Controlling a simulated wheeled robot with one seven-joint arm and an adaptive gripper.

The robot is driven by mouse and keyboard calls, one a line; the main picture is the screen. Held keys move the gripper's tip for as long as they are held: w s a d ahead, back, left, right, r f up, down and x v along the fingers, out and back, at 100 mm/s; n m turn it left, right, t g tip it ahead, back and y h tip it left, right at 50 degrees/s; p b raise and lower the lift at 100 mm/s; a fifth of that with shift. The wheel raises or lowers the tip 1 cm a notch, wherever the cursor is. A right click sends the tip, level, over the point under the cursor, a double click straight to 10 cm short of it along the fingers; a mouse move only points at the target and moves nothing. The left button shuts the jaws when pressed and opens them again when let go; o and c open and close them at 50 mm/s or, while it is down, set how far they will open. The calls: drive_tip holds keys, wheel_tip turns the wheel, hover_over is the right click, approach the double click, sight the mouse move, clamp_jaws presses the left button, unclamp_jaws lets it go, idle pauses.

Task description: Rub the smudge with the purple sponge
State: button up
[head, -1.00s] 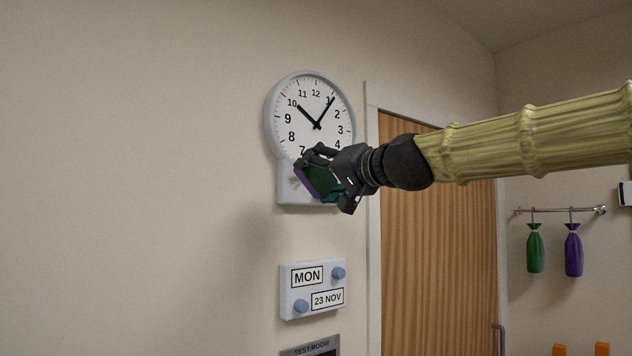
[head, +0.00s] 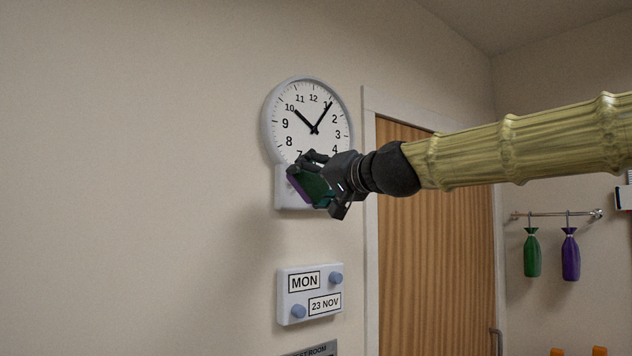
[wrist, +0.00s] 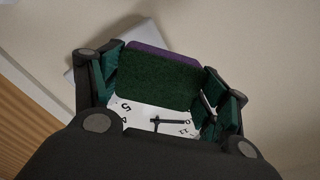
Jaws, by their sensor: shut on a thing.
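My gripper (head: 318,180) is in front of the lower part of the wall clock and its pale base. It is shut on a sponge (head: 303,187) with a purple side and a dark green side. The purple side faces the wall. In the wrist view the sponge (wrist: 158,82) sits between the fingers, green face towards the camera, with a strip of purple (wrist: 165,52) at its far edge. I cannot tell whether the sponge touches anything behind it. I see no smudge in either view; the sponge and gripper hide part of the clock base.
The round clock (head: 300,105) hangs on the wall, its base (head: 284,200) below. A calendar box (head: 310,312) with blue knobs is lower down. A wooden door (head: 435,250) is to the right. Green (head: 532,255) and purple (head: 570,258) bags hang from a rail. The left wall is bare.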

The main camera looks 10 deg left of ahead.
sight(285, 186)
drive_tip(key=shift+p+x, duration=0.45)
drive_tip(key=shift+x, duration=2.15)
drive_tip(key=shift+p+x, duration=0.3)
drive_tip(key=shift+x, duration=0.75)
